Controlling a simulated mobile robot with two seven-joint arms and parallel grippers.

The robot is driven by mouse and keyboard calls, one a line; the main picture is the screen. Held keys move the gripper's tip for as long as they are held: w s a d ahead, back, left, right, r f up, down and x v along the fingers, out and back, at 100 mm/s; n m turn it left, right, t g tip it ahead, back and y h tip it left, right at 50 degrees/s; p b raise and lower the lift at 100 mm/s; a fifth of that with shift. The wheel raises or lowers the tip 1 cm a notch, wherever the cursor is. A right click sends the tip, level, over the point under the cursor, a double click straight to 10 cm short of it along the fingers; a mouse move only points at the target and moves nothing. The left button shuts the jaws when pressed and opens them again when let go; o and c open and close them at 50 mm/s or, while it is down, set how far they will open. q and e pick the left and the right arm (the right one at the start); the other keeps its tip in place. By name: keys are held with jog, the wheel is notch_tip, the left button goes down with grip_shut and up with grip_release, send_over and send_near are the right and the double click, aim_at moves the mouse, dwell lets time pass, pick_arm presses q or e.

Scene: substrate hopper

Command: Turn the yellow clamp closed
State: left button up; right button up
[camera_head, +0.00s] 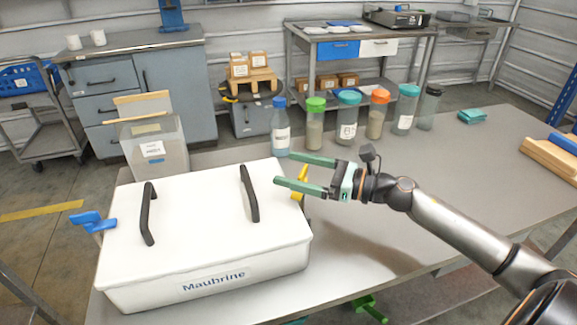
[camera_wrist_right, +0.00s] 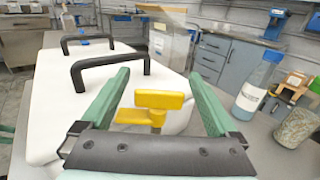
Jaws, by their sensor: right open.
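The yellow clamp (camera_head: 300,183) is on the right side of a white lidded hopper (camera_head: 210,270) marked "Maubrine". In the right wrist view, the yellow clamp (camera_wrist_right: 158,100) shows a flat upper handle and a lower part on a short stem. My right gripper (camera_head: 285,169) is open, its green fingers pointing left at the clamp, with the near finger partly hiding it. In the wrist view the clamp appears between the two fingers; I cannot tell whether they touch it. My left gripper is not clearly in view.
A blue clamp (camera_head: 93,221) is on the hopper's left side. Two black handles (camera_head: 249,193) stand on the lid. Several lidded bottles (camera_head: 348,118) stand behind the right gripper, and a clear bin (camera_head: 155,148) behind the hopper. The table (camera_head: 470,165) is mostly clear to the right.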

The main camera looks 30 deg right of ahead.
jog(key=shift+w+a, duration=0.45)
jog(key=shift+w, duration=0.15)
pick_arm(q)
jog(key=shift+s, duration=0.1)
pick_arm(e)
jog(key=shift+c, duration=0.2)
